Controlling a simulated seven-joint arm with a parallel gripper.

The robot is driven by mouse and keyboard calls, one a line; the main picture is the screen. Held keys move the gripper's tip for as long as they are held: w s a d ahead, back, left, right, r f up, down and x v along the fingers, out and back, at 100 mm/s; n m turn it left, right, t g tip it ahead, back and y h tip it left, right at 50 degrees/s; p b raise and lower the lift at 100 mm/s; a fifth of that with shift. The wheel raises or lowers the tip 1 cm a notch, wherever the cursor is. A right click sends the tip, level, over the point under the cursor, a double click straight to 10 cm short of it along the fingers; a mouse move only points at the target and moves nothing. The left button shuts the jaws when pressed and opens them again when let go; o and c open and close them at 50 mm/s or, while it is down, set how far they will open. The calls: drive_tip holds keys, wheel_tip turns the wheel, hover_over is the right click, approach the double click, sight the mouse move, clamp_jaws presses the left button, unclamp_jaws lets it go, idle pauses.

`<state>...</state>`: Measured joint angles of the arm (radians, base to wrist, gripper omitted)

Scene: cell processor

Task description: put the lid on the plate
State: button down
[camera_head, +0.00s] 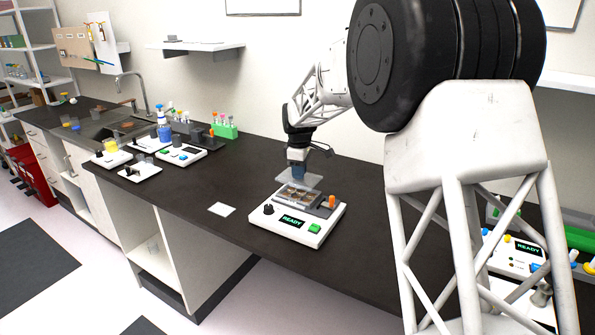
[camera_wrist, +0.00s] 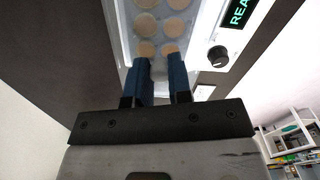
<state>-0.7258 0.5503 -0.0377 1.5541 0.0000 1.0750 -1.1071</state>
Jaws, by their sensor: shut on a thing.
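My gripper (camera_head: 297,164) is shut on a clear, thin square lid (camera_head: 313,181) and holds it roughly level. The lid is just above the plate (camera_head: 292,196), with a small gap showing in the head view. The plate has brownish round wells and sits on a white device with a lit READY display. In the wrist view, the blue fingers of my gripper (camera_wrist: 160,64) reach over the wells of the plate (camera_wrist: 147,25); the clear lid's edges are hard to make out there.
The white device (camera_head: 319,237) has a dark knob, a green button and an orange-topped part at the plate's right. A flat white square (camera_head: 221,209) lies on the dark bench (camera_head: 240,180) to the left. A green tube rack (camera_head: 225,131) and other devices stand farther back.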

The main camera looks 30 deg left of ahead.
sight(299, 183)
drive_tip(key=shift+f, duration=2.1)
drive_tip(key=shift+f, duration=0.1)
drive_tip(key=shift+f, duration=0.25)
drive_tip(key=shift+f, duration=0.4)
drive_tip(key=c, duration=1)
unclamp_jaws()
drive_tip(key=shift+o, duration=0.2)
drive_tip(key=shift+r, duration=0.1)
drive_tip(key=shift+r, duration=3.85)
